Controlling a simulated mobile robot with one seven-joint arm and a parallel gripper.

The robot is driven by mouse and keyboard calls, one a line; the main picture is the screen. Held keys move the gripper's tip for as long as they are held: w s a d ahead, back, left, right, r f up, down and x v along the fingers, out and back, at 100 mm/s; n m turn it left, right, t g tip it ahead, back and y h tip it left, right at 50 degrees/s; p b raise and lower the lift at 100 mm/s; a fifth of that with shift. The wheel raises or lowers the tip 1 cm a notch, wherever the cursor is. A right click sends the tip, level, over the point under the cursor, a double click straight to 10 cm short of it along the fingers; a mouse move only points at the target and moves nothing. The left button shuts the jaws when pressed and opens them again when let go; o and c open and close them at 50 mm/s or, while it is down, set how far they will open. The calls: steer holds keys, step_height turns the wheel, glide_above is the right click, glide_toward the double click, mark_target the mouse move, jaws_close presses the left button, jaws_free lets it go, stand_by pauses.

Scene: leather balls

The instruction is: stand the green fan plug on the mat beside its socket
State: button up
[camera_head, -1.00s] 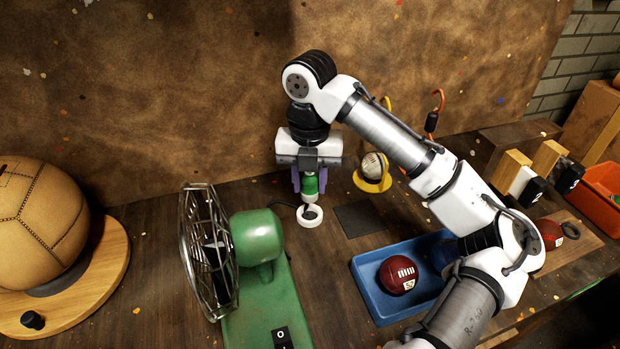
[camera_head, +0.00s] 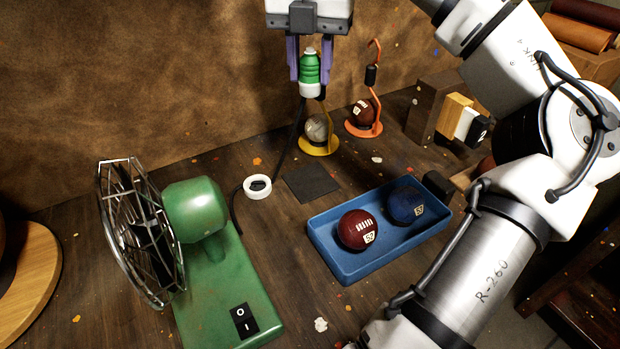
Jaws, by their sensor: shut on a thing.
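My gripper (camera_head: 309,78) is at the top centre, its purple fingers shut on the green plug (camera_head: 310,68). The plug is upright, with a white lower end and a dark cord running down from it toward the fan. It hangs above the table, apart from the socket. The socket (camera_head: 257,187) is a white ring with a dark centre on the table, right of the green fan's motor. The mat (camera_head: 311,184) is a flat dark square to the right of the socket, and it is bare.
The green fan (camera_head: 195,210) with a wire cage and a switch stands at front left. A blue tray (camera_head: 345,272) with a red ball (camera_head: 358,230) and a blue ball (camera_head: 405,205) lies right of the mat. Balls on yellow (camera_head: 319,147) and orange (camera_head: 377,128) hook stands are behind.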

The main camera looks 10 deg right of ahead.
step_height(320, 180, down, 20)
steer(key=shift+r+b, duration=0.25)
steer(key=shift+b, duration=0.7)
steer(key=shift+f, duration=0.1)
steer(key=o, duration=0.9)
step_height(320, 180, up, 12)
steer(key=shift+r, duration=0.15)
